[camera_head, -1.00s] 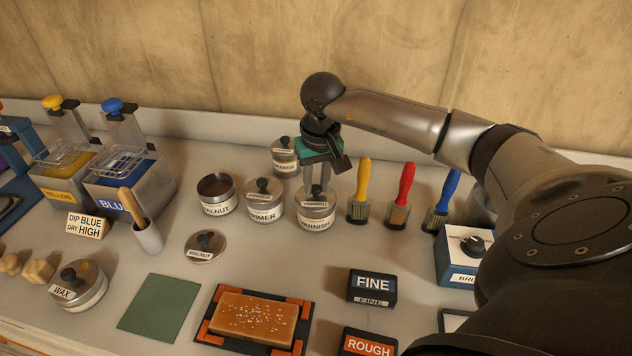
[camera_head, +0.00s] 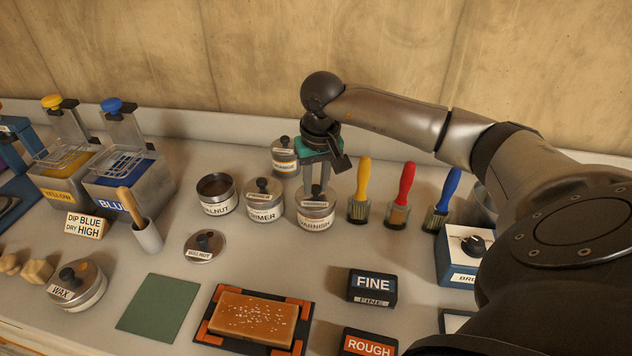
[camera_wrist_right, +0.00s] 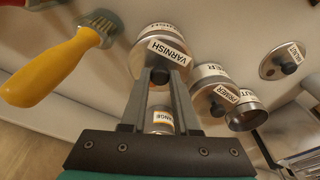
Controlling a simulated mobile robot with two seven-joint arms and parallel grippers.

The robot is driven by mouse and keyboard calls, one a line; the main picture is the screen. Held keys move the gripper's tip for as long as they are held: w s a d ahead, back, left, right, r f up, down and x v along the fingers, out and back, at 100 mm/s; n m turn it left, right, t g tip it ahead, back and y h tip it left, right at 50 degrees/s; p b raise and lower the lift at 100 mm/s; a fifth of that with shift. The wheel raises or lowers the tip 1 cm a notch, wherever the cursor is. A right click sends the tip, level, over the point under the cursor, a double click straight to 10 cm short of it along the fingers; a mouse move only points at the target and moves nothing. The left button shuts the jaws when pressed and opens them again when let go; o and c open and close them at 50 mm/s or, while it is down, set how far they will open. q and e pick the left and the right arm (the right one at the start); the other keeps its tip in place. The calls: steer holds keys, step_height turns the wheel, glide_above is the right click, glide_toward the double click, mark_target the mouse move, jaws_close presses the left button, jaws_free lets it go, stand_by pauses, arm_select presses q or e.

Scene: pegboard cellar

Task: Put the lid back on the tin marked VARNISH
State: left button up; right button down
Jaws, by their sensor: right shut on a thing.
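The VARNISH tin (camera_head: 315,221) stands upright near the back middle of the bench; its label also shows in the wrist view (camera_wrist_right: 160,28). The VARNISH lid (camera_head: 316,202) is on top of the tin, and its label shows large in the wrist view (camera_wrist_right: 168,51). I cannot tell if it is pressed fully home. My right gripper (camera_head: 318,186) points down over the tin and is shut on the lid's dark knob (camera_wrist_right: 159,76), which the fingers partly hide. My left gripper is not in view.
The open WALNUT tin (camera_head: 215,208) and lidded PRIMER tin (camera_head: 263,214) stand to the left, an ORANGE tin (camera_head: 285,168) behind. Yellow (camera_head: 362,180), red and blue brushes stand close on the right. The WALNUT lid (camera_head: 205,257) lies in front. Bare bench lies before the VARNISH tin.

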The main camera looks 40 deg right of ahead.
steer(key=shift+c, duration=0.5)
jaws_free()
steer(key=shift+r+p, duration=2.45)
steer(key=shift+r, duration=1)
steer(key=shift+c, duration=0.3)
jaws_close()
steer(key=shift+f, duration=0.15)
